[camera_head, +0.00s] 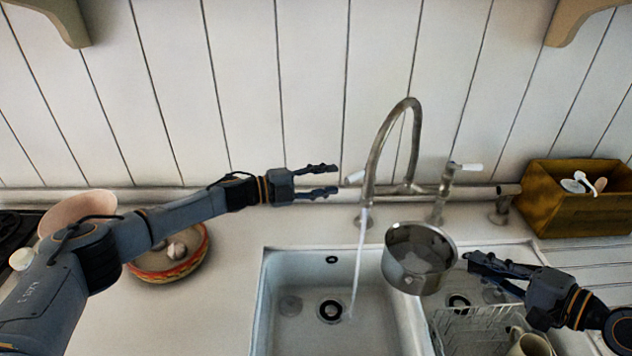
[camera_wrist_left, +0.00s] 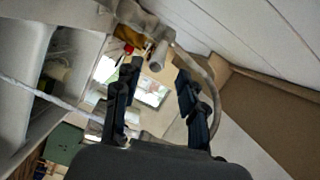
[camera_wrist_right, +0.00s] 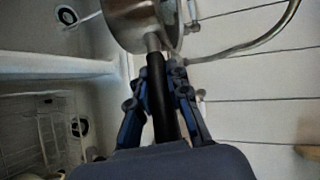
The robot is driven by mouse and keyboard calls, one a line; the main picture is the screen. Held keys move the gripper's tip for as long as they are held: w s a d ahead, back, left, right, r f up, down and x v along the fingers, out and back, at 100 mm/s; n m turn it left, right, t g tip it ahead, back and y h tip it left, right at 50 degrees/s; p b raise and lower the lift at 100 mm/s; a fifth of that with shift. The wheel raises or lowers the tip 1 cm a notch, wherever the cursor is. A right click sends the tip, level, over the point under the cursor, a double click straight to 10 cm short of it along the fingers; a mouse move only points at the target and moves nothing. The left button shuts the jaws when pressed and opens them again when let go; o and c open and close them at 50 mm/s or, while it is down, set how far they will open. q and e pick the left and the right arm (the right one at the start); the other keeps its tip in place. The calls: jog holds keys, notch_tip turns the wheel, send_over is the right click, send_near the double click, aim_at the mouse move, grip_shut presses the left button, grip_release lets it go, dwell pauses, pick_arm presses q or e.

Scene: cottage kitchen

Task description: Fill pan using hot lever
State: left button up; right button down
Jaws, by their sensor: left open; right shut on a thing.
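The steel pan (camera_head: 418,258) hangs above the divider and right side of the sink, opening up. My right gripper (camera_head: 474,263) is shut on its black handle (camera_wrist_right: 158,95). The curved steel tap (camera_head: 374,150) runs; its water stream (camera_head: 360,255) passes left of the pan and falls into the left basin. I cannot tell whether the pan holds water. The white-tipped left lever, the hot lever (camera_head: 354,177), sits just right of my open left gripper (camera_head: 337,179). In the left wrist view, the lever's pale end (camera_wrist_left: 157,58) shows between the fingertips. The right lever (camera_head: 466,167) is free.
The left basin (camera_head: 285,325) has a drain. A wire dish rack (camera_head: 470,330) with a cup (camera_head: 530,345) stands in the right basin. A wooden box (camera_head: 570,205) is at the right back. A patterned bowl (camera_head: 190,262) lies below my left arm.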

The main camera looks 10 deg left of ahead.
pick_arm(q)
jog(key=shift+v, duration=1.2)
